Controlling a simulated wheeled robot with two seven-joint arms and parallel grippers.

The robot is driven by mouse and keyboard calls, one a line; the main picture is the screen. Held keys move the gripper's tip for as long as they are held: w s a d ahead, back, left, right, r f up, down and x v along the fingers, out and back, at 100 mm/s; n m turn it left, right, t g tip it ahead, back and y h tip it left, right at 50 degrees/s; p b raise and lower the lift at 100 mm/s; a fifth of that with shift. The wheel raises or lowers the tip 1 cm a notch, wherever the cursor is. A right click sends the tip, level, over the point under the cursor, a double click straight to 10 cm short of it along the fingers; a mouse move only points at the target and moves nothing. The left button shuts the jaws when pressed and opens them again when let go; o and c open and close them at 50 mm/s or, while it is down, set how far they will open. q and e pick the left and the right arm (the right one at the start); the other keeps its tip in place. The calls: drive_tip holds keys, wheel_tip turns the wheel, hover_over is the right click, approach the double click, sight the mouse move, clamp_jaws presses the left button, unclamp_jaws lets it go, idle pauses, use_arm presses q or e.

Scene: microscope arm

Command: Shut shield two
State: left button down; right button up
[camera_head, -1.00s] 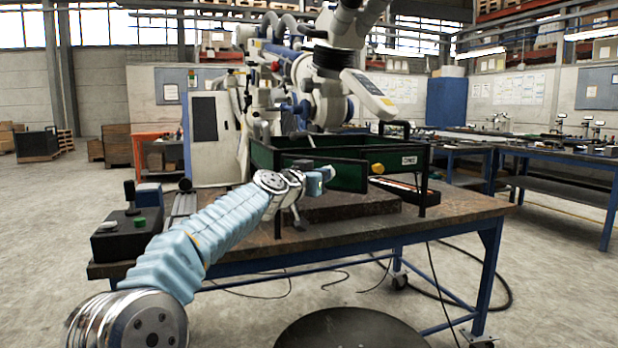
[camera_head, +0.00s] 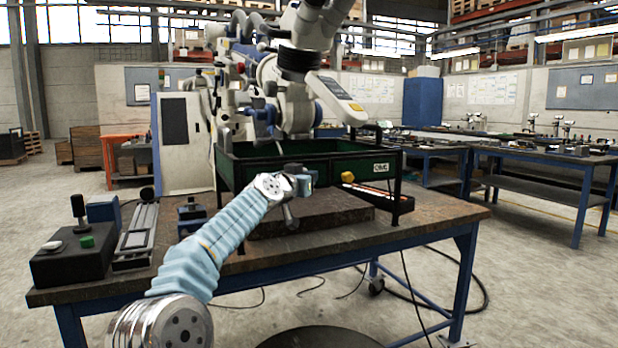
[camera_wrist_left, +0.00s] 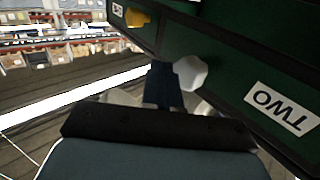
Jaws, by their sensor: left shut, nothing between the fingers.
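Shield two is the dark green panel with the upside-down "TWO" label (camera_wrist_left: 280,107) in the left wrist view. A pale faceted knob (camera_wrist_left: 190,72) shows in front of the panel, close beside my left gripper (camera_wrist_left: 165,88). I cannot tell whether they touch. In the head view my left gripper (camera_head: 306,181) is shut and empty at the front of the green enclosure (camera_head: 355,168). The "TWO" label cannot be made out there. My right gripper is not in view.
A yellow knob (camera_head: 347,177) and a second label (camera_head: 381,167) are on the enclosure's right front. A robot arm (camera_head: 300,60) hangs over the enclosure. A black control box (camera_head: 72,255) stands on the worktable (camera_head: 340,245) at left. The table's front right is clear.

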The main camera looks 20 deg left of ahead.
use_arm(q)
drive_tip(key=shift+w+a, duration=0.25)
drive_tip(key=shift+w, duration=0.35)
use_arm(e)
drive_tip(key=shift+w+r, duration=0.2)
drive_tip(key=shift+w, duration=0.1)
